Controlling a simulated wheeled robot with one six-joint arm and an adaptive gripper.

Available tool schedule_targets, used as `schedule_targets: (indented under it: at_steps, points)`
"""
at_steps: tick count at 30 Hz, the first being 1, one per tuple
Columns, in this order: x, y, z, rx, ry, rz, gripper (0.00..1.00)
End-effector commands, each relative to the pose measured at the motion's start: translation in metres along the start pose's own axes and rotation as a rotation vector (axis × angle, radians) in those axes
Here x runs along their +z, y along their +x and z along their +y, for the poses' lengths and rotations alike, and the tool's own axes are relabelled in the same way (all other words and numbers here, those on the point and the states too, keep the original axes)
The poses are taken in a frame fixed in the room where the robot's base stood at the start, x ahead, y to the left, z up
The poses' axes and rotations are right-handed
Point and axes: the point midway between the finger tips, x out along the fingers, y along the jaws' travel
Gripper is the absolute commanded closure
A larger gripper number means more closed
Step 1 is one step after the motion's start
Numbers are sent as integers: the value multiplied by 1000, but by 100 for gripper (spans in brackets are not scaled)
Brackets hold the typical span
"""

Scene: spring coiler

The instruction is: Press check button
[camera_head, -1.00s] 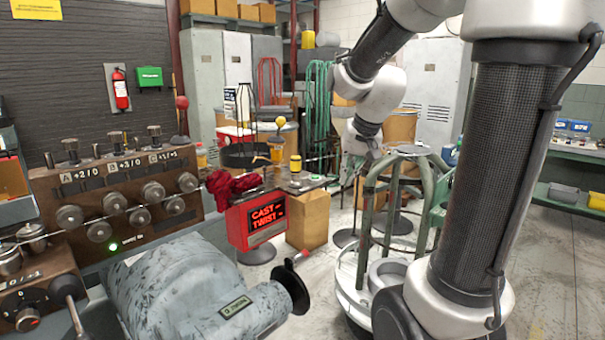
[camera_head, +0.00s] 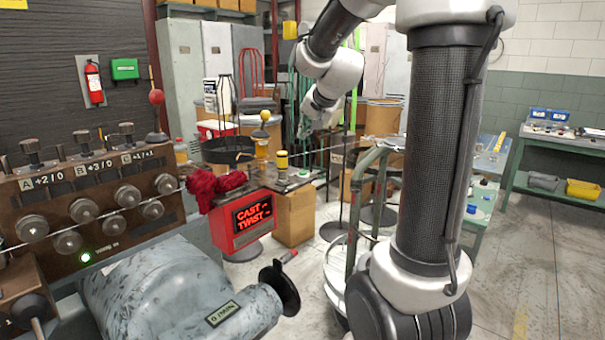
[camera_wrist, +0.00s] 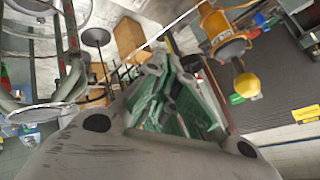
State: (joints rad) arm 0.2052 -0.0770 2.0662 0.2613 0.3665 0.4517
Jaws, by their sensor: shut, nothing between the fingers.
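A red box with a lit display reading "CAST TWIST" (camera_head: 252,216) hangs at the front of a small bench (camera_head: 268,180). A small green button on a pale base (camera_head: 303,174) is on the right end of that bench, beside a yellow and black cylinder (camera_head: 282,161). I cannot tell whether it is the check button. My gripper (camera_head: 304,128) is shut and empty, above and behind the bench in the head view, apart from the button.
A thin wire runs from the brown control panel (camera_head: 100,200) across the bench to the right. A grey motor housing (camera_head: 170,290) fills the front left. A green-framed trolley (camera_head: 350,220) stands by my column. Open floor (camera_head: 550,250) lies at the right.

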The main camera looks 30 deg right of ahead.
Motion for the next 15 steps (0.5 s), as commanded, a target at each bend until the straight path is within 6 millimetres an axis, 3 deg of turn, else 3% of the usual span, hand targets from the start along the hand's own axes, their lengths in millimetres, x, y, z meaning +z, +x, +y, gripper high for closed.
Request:
schedule_targets:
  at_steps: [15]
  points:
    - [31, 43, 32, 3, 1, -2, 100]
